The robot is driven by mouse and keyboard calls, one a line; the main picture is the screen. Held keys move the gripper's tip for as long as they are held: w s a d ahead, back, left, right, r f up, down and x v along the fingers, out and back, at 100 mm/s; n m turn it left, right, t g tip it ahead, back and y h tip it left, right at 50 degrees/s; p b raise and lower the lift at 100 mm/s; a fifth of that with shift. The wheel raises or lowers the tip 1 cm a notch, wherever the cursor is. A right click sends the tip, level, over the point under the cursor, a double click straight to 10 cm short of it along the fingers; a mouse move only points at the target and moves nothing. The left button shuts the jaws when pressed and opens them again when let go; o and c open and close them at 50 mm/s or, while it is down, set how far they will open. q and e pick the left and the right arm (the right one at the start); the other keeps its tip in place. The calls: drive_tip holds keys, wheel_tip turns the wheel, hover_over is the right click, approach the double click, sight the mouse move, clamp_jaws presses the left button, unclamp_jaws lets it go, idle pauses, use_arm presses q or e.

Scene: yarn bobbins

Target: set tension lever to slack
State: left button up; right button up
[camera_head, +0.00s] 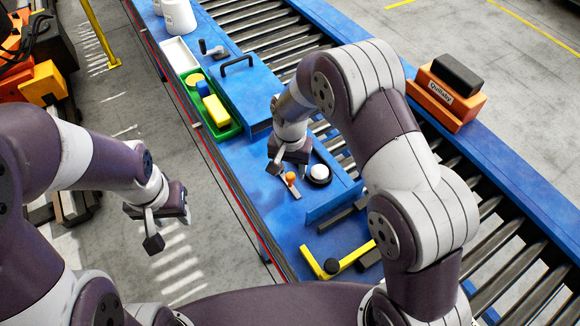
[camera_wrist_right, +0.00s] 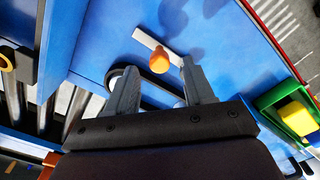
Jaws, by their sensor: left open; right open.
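A small lever with an orange knob (camera_head: 290,178) is on the blue bench beside a black ring with a white dome (camera_head: 319,171). In the right wrist view the orange knob (camera_wrist_right: 160,63) stands over a pale flat bar (camera_wrist_right: 146,40). My right gripper (camera_head: 287,167) is open just above the lever. In the wrist view its fingertips (camera_wrist_right: 158,76) lie on either side of the knob, with visible gaps; contact cannot be told. My left gripper (camera_head: 163,225) is open and empty, off the bench over the floor at the left.
A green tray (camera_head: 230,132) with yellow and blue pieces, a white tray (camera_head: 179,56) and a black handle (camera_head: 237,64) lie farther back. A yellow angled bar (camera_head: 352,259) with a black knob is near the front. Rollers run along the right, with an orange block (camera_head: 460,107) beyond.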

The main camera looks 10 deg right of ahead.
sight(290, 175)
wheel_tip(290, 175, up, 10)
drive_tip(key=p, duration=0.6)
drive_tip(key=shift+r, duration=0.15)
drive_tip(key=shift+w, duration=0.1)
